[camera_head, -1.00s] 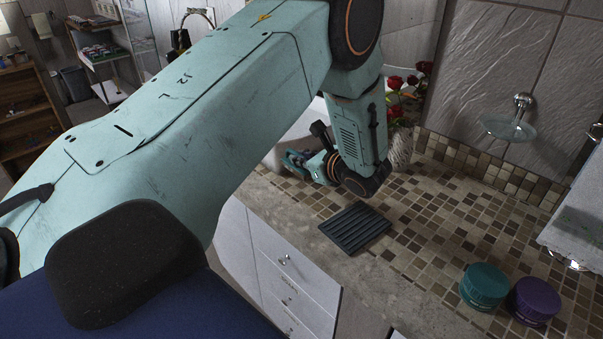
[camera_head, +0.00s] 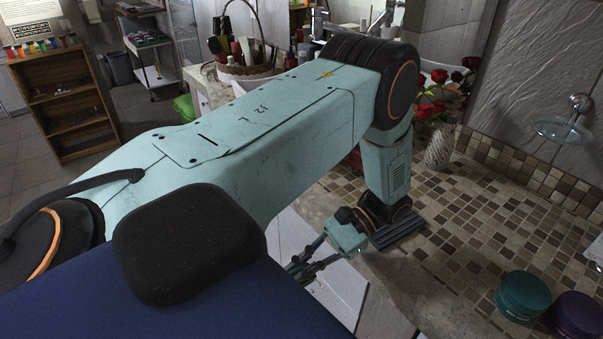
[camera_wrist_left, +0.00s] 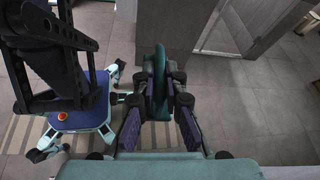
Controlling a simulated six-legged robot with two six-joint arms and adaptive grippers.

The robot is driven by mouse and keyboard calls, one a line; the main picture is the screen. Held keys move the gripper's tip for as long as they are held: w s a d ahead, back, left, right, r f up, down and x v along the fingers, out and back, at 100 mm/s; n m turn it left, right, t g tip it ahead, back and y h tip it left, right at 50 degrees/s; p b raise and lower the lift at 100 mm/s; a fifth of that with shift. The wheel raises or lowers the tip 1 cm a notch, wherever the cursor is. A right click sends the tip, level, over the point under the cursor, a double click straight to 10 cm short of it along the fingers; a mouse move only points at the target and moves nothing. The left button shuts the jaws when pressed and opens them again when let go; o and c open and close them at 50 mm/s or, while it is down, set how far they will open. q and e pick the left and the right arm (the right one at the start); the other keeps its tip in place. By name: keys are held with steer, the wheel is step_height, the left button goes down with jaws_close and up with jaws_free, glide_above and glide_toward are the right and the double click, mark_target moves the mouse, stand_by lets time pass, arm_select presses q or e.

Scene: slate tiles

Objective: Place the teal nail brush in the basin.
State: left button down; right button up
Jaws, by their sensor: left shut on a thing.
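My left gripper (camera_head: 308,262) hangs in front of the counter's front edge, before the white drawers, in the head view. In the left wrist view its two fingers are shut on the teal nail brush (camera_wrist_left: 160,84), which stands upright on edge between them, above the tiled floor. In the head view the brush cannot be made out clearly at the fingers. The basin is hidden behind my left arm. My right gripper is not in view.
A teal jar (camera_head: 522,296) and a purple jar (camera_head: 577,317) stand at the right. Red roses (camera_head: 436,100) and a pale textured vase (camera_head: 439,150) stand at the back.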

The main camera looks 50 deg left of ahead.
arm_select(q)
steer(key=w+d+r+n+t+h+b, duration=0.1)
steer(key=w+d+r+n+t+h, duration=0.15)
steer(key=d+n+t+h, duration=0.4)
steer(key=w+d+r+n+t+h+b, duration=0.1)
steer(key=w+d+r+n+t+h, duration=0.2)
steer(key=d+n+h, duration=0.65)
steer(key=w+a+n+t+y+b, duration=0.1)
steer(key=w+a+n+t, duration=0.2)
steer(key=w+n+t, duration=0.3)
steer(key=n+t, duration=0.5)
steer(key=shift+r+n+y+b, duration=0.3)
steer(key=shift+r+y+b, duration=0.05)
steer(key=shift+y, duration=0.05)
steer(key=shift+a+t, duration=0.25)
